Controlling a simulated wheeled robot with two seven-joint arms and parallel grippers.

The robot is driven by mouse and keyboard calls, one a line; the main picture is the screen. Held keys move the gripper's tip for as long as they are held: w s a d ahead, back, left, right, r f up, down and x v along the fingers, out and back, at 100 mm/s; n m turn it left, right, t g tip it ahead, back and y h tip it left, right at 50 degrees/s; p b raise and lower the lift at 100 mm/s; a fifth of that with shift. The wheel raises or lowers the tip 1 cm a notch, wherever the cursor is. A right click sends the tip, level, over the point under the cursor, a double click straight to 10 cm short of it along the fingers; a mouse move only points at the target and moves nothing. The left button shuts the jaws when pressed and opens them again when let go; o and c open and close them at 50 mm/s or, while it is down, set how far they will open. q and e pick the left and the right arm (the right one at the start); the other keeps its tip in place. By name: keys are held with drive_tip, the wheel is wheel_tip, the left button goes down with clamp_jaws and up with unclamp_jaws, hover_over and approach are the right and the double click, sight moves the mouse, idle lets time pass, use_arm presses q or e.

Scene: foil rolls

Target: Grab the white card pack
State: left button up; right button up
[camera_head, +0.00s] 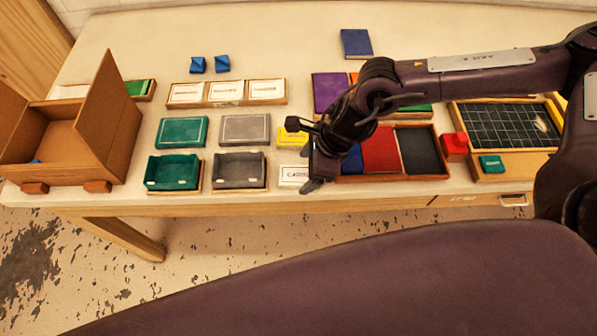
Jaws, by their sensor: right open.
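The white card pack (292,174) lies near the front edge of the table, just right of the grey open tray. Dark lettering shows on its front, and its right end is partly covered by my right gripper. My right gripper (301,156) is open, with one finger by the yellow block and the other at the right end of the pack. I cannot tell whether that finger touches the pack. Nothing shows between the fingers that is clearly held. My left gripper is not in view.
A yellow block (291,138) sits behind the pack. The grey tray (239,184) and green tray (173,186) stand to its left. A wooden box with coloured panels (421,149) lies to the right, under my right arm. A brown box (92,135) stands far left.

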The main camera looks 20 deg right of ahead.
sight(300, 174)
drive_tip(key=x, duration=0.2)
drive_tip(key=shift+w+a+f, duration=0.1)
drive_tip(key=shift+w+f, duration=0.25)
drive_tip(key=shift+a+f, duration=0.1)
drive_tip(key=shift+f, duration=0.3)
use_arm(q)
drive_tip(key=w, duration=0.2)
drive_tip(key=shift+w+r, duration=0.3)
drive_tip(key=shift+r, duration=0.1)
use_arm(e)
drive_tip(key=shift+f, duration=0.1)
drive_tip(key=c, duration=0.7)
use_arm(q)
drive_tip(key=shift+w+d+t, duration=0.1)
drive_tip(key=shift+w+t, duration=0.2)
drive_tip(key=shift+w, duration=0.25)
use_arm(e)
drive_tip(key=c, duration=0.4)
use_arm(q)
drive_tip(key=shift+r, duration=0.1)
